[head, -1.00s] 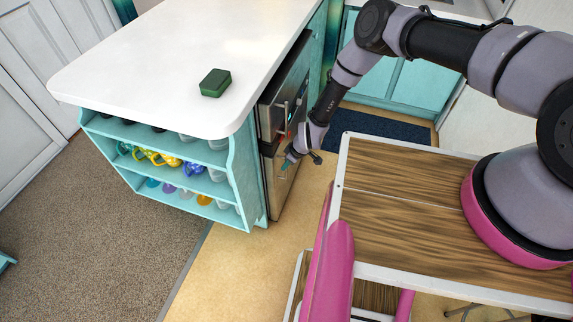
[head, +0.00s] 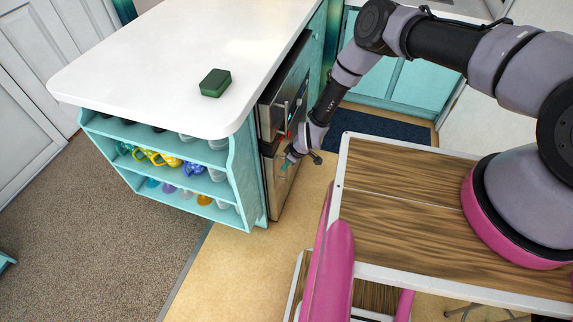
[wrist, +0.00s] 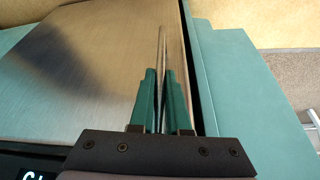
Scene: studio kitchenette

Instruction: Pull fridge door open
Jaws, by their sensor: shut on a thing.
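The fridge door (head: 272,190) is a brushed steel panel under the white counter, on the side facing my arm. In the wrist view the steel door (wrist: 90,70) fills the left and middle. A thin metal handle bar (wrist: 162,45) runs between the green fingers of my gripper (wrist: 163,100), which is shut on it. In the head view my gripper (head: 287,162) is at the door front, and its fingertips are small and partly hidden. A dark line shows along the door's edge in the wrist view; I cannot tell whether it is a gap.
A green box (head: 215,83) lies on the white counter (head: 150,50). Teal shelves (head: 235,175) with mugs and glasses adjoin the steel front. Tan floor (head: 260,265) is clear in front. A dark blue mat (head: 375,145) lies behind.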

